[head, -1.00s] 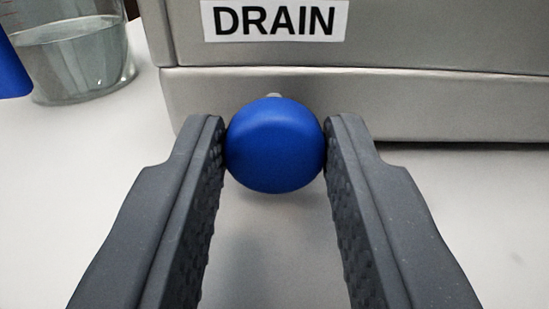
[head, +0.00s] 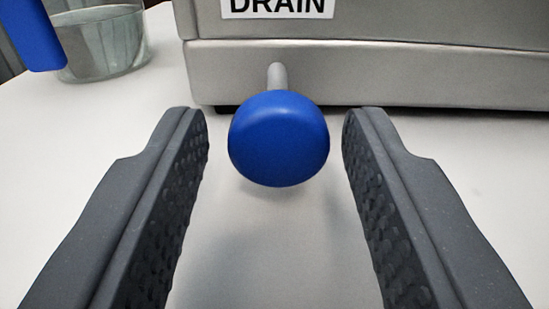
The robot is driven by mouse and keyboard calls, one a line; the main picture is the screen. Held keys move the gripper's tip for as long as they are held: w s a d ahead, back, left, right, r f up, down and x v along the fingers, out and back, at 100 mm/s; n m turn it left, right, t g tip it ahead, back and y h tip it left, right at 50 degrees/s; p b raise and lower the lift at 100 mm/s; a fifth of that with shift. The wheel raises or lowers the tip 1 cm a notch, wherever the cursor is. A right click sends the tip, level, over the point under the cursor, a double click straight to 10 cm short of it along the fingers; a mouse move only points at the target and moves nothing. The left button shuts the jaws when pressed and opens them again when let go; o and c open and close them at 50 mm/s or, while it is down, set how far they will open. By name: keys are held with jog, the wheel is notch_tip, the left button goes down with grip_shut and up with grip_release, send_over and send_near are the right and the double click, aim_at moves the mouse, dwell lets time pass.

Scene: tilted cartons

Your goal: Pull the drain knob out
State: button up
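The blue round drain knob (head: 279,138) is near the middle of the head view. A grey metal rod (head: 277,75) shows behind it, running to the front of the metal box (head: 360,75). A white label reading DRAIN (head: 277,7) is on the box above the knob, its top cut off by the frame. My gripper (head: 275,120) is open, with one dark textured finger on each side of the knob. A gap shows between each finger and the knob, so neither touches it.
A clear container (head: 103,45) with liquid stands at the upper left. A blue object (head: 32,35), partly cut off, is in front of it. The white surface (head: 80,140) around the knob is clear.

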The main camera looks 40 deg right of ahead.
jog(key=shift+o, duration=0.2)
dwell(0.5)
jog(key=p+v, duration=0.1)
jog(key=v, duration=1.2)
jog(key=shift+s+a, duration=0.2)
jog(key=shift+a, duration=0.1)
jog(key=shift+f, duration=0.1)
jog(key=w+a+r+t+y, duration=0.1)
jog(key=w+a+r+y, duration=0.55)
jog(key=w+r, duration=0.4)
notch_tip(320, 180, up, 18)
jog(key=a+n+t+y, duration=0.1)
jog(key=a+n+y, duration=0.15)
jog(key=y, duration=0.35)
jog(key=s+d+r+n+y, duration=0.15)
jog(key=s+r, duration=0.25)
jog(key=r, duration=0.4)
jog(key=s+d+r+n, duration=0.3)
jog(key=s+r, duration=0.1)
jog(key=r, duration=0.3)
jog(key=s+d+r+h, duration=0.1)
jog(key=s+d+r, duration=0.4)
jog(key=s, duration=0.2)
jog(key=s+d+r+n+h, duration=0.1)
jog(key=s+d+r, duration=0.4)
jog(key=s, duration=0.1)
jog(key=shift+s+d, duration=0.3)
jog(key=shift+s, duration=0.05)
